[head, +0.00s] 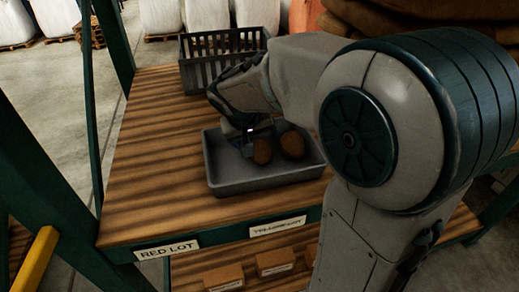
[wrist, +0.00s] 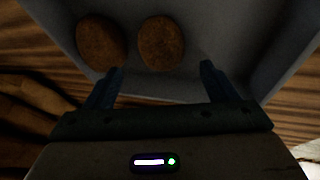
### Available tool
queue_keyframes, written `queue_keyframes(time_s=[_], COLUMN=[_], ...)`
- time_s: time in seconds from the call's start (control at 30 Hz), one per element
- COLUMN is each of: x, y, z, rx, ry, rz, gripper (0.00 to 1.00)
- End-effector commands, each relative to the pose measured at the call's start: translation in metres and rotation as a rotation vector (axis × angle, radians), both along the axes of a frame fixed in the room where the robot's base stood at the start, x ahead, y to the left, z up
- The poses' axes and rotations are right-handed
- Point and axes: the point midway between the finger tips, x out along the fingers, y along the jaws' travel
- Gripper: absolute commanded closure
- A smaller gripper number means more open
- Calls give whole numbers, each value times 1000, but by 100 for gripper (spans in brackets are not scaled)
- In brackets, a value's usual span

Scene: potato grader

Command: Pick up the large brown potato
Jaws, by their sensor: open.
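Two brown potatoes lie in a grey tray (head: 225,186) on the wooden table. In the head view one potato (head: 262,151) is nearer my gripper and the other potato (head: 293,144) is to its right. In the wrist view one potato (wrist: 162,42) lies ahead between the lines of the fingers, and the other potato (wrist: 101,42) is to its left. They look close in size, so I cannot tell surely which is the large one. My gripper (wrist: 160,82) is open and empty, over the tray, with its fingertips short of the potatoes. It also shows in the head view (head: 248,146), partly hidden.
A grey slatted crate (head: 207,68) stands behind the tray. The table (head: 150,150) is clear to the left. Labels reading "RED LOT" (head: 167,249) and "YELLOW LOT" (head: 278,226) are on the front edge. Small brown boxes (head: 275,262) sit on a shelf below. A green post (head: 50,185) stands at left.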

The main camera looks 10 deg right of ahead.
Motion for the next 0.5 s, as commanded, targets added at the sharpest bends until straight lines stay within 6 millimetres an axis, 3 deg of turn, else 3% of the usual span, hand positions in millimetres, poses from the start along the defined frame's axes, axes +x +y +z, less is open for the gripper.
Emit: queue_keyframes(time_s=[0.5], x=[16], y=[-13], z=[-51], rx=[0], ry=[1], rz=[5], gripper=[21])
